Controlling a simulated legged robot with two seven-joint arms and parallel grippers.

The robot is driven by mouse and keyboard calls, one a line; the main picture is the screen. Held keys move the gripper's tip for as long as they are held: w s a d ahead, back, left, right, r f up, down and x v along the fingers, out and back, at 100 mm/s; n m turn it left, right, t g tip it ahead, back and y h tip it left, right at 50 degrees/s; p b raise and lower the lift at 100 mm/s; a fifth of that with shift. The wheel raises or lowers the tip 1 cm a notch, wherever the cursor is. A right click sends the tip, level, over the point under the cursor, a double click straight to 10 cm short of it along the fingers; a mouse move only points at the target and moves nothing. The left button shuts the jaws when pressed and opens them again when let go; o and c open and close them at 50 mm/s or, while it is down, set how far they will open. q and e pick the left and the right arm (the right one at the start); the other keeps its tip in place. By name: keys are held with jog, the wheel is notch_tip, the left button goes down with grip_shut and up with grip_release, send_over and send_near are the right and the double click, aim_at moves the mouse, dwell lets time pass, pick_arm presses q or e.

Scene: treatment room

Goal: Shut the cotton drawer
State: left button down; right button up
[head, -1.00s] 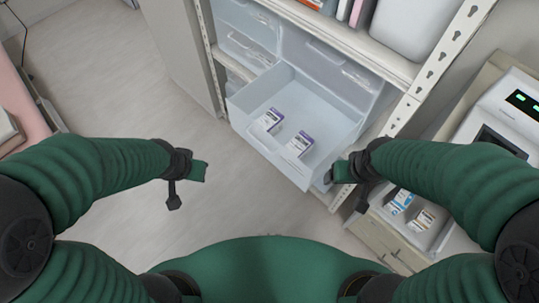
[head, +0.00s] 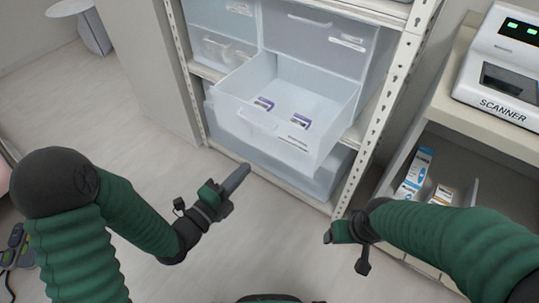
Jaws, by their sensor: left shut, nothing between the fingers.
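A pale translucent drawer (head: 262,119) is pulled out of the shelf unit in the head view, with two small white-and-purple boxes (head: 264,104) inside. Its front has a handle and a small label, too small to read; I cannot confirm it is the cotton drawer. My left gripper (head: 238,180) is shut and empty, its fingers pointing up and right, below the drawer front in the picture and apart from it. My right gripper (head: 336,233) is below and right of the drawer, apart from it; its fingers are too unclear to tell their opening.
Closed translucent drawers (head: 319,38) sit above and behind the open one, and a wide bin (head: 250,146) sits below it. A perforated metal post (head: 377,120) stands to the right. A scanner (head: 501,70) rests on a cabinet over an open tray with boxes. Floor in front is clear.

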aim_at(274, 137)
pick_arm(q)
jog(key=b+x, duration=0.7)
jog(key=x, duration=0.4)
jog(key=shift+w+a+f+b, duration=0.1)
jog(key=shift+w+f+b, duration=0.1)
jog(key=shift+b, duration=0.2)
jog(key=shift+w+r, duration=0.15)
jog(key=shift+w, duration=0.05)
pick_arm(e)
jog(key=s+x, duration=0.2)
jog(key=x, duration=0.7)
jog(key=shift+a+f, duration=0.3)
pick_arm(q)
jog(key=shift+d, duration=0.2)
